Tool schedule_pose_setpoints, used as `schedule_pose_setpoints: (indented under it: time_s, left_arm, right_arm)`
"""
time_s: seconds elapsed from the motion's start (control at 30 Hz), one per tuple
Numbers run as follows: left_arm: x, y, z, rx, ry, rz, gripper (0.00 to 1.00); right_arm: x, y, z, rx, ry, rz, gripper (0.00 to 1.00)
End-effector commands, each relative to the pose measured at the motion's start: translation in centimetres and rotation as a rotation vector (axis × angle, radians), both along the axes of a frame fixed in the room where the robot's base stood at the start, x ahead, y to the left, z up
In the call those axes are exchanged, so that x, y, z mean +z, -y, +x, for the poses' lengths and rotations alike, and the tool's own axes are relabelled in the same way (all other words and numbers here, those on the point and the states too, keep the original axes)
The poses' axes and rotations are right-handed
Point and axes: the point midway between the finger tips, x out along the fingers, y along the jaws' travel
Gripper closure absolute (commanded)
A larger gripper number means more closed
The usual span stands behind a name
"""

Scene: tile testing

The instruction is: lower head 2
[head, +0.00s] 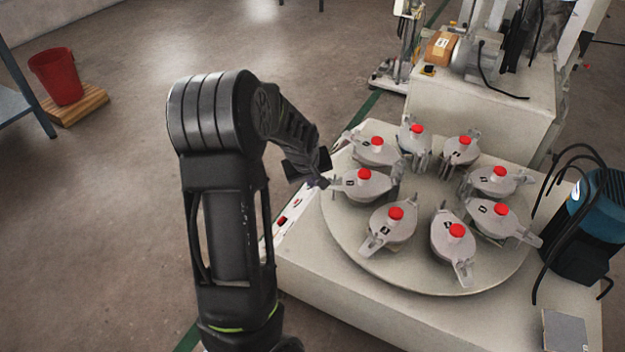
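Several grey clamp-like heads with red knobs stand in a ring on a round turntable (395,270). Small dark labels show on some heads, but the numbers are too small to read, so I cannot tell which is head 2. My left gripper (322,178) is at the left edge of the turntable, by the handle of the left-hand head (364,185). I cannot tell whether it touches that handle. Its fingers are dark and partly hidden behind my wrist, so their opening does not show. My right gripper is not in view.
The turntable sits on a pale machine base (370,318) with a button strip (290,212) along its left side. A blue and black motor (590,225) with black hoses stands at right. A red bucket (57,76) rests on a wooden pallet (75,104).

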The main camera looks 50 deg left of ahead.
Motion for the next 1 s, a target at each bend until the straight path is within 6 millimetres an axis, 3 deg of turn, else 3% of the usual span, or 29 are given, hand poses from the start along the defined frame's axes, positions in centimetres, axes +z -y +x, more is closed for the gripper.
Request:
schedule_pose_setpoints:
  time_s: [0.27, 0.53, 0.8, 1.0]
  left_arm:
    - [0.6, -0.1, 0.0, -0.001, -0.003, -0.001, 1.0]
    - [5.3, -0.6, 0.6, -0.002, 0.001, 0.001, 1.0]
    - [7.0, -2.4, -5.2, 0.003, 0.001, 0.0, 1.0]
    - [7.9, -3.2, -7.7, -0.001, 0.0, 0.001, 1.0]
  right_arm:
    - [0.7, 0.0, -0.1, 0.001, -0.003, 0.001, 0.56]
    - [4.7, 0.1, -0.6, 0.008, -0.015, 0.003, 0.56]
    - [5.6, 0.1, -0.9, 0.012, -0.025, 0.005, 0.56]
    - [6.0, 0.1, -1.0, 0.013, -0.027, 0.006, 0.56]
